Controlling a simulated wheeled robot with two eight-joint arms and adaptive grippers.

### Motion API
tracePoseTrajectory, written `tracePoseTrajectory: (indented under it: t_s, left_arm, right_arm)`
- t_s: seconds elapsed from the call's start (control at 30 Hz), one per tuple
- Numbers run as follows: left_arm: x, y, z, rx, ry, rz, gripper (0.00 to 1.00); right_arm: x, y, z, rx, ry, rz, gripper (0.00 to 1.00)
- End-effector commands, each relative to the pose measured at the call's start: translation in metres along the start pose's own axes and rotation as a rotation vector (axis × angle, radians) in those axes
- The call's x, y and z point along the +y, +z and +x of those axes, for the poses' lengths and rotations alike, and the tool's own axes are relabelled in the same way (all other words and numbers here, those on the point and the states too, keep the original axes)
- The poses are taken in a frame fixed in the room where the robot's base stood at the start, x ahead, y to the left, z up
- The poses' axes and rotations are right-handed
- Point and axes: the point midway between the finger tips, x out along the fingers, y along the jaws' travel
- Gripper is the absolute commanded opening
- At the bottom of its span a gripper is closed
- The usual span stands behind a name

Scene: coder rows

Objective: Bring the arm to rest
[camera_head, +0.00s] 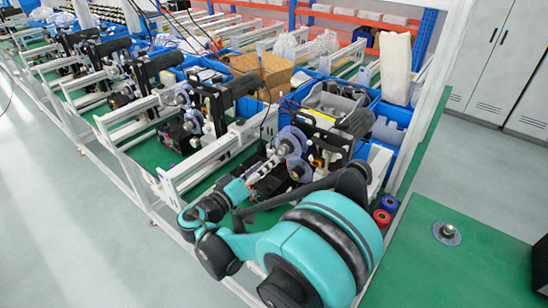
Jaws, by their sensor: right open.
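My right arm (290,250), teal and black, reaches in from the bottom and bends back up over the front of the rows. My right gripper (266,168) is small in the picture, at the end of this arm, beside a coder unit (292,143) with round discs. Its jaws are open and I see nothing held in them. Whether it touches the unit I cannot tell. My left gripper is not in view.
White frame rails (130,165) and several black coder units run along the rows to the back left. A cardboard box (265,72) and blue bins stand behind. A green bench top (430,265) at right carries one small metal piece (446,232). Grey floor (60,240) is clear at left.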

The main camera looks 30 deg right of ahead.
Motion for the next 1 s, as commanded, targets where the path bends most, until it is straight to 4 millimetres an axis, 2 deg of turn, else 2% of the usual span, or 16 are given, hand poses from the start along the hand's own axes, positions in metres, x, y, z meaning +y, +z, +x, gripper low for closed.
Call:
tracePoseTrajectory:
  t_s: [0.1, 0.3, 0.5, 0.63, 0.73, 0.83, 0.93, 1.0]
  left_arm:
    - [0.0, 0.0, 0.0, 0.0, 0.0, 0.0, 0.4]
    - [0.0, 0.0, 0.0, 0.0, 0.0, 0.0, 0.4]
    - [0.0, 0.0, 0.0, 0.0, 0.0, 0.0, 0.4]
    - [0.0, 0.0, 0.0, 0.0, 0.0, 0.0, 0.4]
    - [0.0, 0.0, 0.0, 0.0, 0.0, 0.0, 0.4]
    - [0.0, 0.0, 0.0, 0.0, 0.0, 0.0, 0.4]
    - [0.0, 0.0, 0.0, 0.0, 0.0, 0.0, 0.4]
    - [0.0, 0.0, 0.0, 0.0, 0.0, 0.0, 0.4]
  right_arm:
    - [-0.001, -0.001, -0.026, 0.003, -0.003, 0.0, 0.52]
    - [-0.001, 0.0, -0.05, 0.001, -0.001, 0.0, 0.52]
    - [0.0, 0.0, -0.056, -0.001, -0.001, -0.001, 0.52]
    - [0.002, 0.009, -0.048, -0.042, -0.049, -0.033, 0.52]
    - [0.004, 0.03, -0.036, -0.123, -0.163, -0.096, 0.52]
    - [0.005, 0.063, -0.032, -0.226, -0.34, -0.164, 0.52]
    - [0.006, 0.097, -0.041, -0.312, -0.541, -0.2, 0.52]
    - [0.006, 0.117, -0.055, -0.356, -0.682, -0.202, 0.52]
